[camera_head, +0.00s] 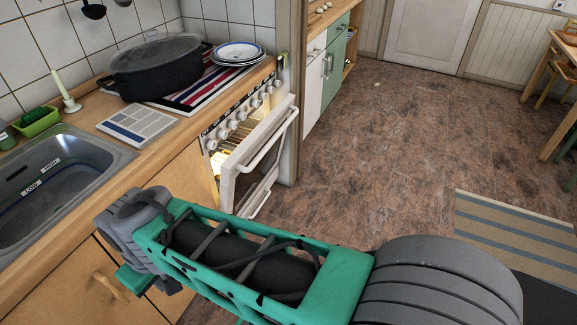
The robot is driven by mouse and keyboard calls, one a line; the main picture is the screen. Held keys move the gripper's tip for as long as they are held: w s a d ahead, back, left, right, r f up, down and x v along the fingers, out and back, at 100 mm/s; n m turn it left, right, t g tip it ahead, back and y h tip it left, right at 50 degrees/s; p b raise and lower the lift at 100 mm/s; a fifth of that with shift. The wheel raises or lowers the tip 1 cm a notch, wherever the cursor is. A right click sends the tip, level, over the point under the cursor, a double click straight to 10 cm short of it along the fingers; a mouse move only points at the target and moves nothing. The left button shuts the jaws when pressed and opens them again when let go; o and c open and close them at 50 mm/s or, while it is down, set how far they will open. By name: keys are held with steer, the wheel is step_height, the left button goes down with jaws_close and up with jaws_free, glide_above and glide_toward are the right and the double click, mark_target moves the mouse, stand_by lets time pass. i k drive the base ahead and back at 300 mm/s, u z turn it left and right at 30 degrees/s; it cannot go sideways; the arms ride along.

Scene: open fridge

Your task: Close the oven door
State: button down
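The oven (212,135) is built into the counter in the middle of the head view, with a row of knobs along its top front. Its white oven door (238,178) stands partly open, tilted outward from the top. A white bar handle (268,148) runs across the door near its upper edge. A lit yellowish interior shows in the gap behind the door. My teal and grey arm crosses the bottom of the view, in front of and below the door. My gripper is not visible, and no contact with the door can be seen.
A black pot (155,76) sits on a striped cloth above the oven, with stacked plates (238,52) beside it. A sink (55,180) lies at left. Brown floor (390,130) is open to the right. A striped rug (515,245) and wooden table (565,90) are farther right.

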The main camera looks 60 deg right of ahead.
mark_target(263, 166)
steer(key=u, duration=0.05)
steer(key=k, duration=0.8)
steer(key=z, duration=1.05)
steer(key=i, duration=1.35)
steer(key=u, duration=0.5)
